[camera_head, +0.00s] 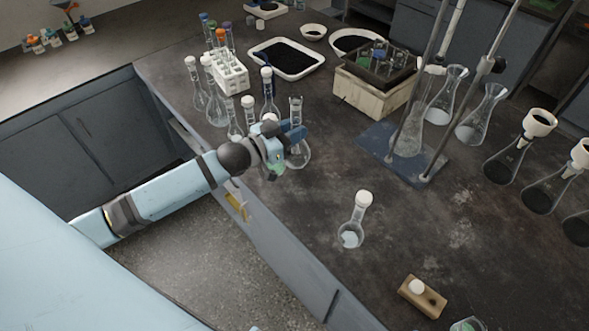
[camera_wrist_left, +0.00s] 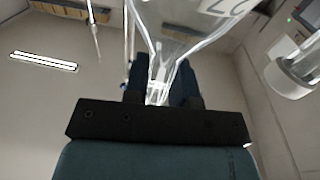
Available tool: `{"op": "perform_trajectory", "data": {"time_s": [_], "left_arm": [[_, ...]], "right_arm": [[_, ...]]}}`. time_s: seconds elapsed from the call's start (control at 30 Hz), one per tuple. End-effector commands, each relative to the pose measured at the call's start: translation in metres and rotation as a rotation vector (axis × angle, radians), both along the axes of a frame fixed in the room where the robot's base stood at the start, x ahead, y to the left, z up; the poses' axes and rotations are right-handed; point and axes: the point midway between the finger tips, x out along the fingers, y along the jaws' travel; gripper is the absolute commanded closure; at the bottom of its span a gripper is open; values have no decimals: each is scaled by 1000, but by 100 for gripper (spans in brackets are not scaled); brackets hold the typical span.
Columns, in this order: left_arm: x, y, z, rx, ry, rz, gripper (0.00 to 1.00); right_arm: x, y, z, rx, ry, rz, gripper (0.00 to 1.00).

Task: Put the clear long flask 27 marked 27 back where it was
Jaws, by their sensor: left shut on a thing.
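My left gripper (camera_head: 296,131) is shut on the neck of a clear long-necked flask (camera_head: 299,155), near the table's left edge among other flasks. The flask looks upright, and I cannot tell whether its base touches the table. In the left wrist view the fingers (camera_wrist_left: 160,78) close around the flask's narrow glass neck, and its wider body (camera_wrist_left: 180,22) fills the top. A partly cut-off mark on it looks like 27. My right gripper is not in view.
Several stoppered flasks (camera_head: 215,108) stand close to the left. A white tube rack (camera_head: 230,80) and black-filled tray (camera_head: 268,47) are behind. A stand with a blue base (camera_head: 377,146) is to the right. A white-capped flask (camera_head: 350,237) stands in front, with bare tabletop around it.

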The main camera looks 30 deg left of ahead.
Motion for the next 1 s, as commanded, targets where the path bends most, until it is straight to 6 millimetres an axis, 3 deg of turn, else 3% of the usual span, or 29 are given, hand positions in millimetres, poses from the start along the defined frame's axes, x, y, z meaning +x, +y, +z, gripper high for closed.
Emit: {"op": "perform_trajectory", "data": {"time_s": [0.1, 0.3, 0.73, 1.0], "left_arm": [[1, 0, -33, 0, 2, 3, 100], [0, 0, -78, 0, 1, 2, 100], [1, 0, -128, 2, -1, 1, 100], [0, 0, -133, 2, -3, 0, 100]], "right_arm": [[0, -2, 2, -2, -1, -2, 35], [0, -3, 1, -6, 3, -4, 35], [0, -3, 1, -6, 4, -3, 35], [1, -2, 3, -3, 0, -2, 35]]}}
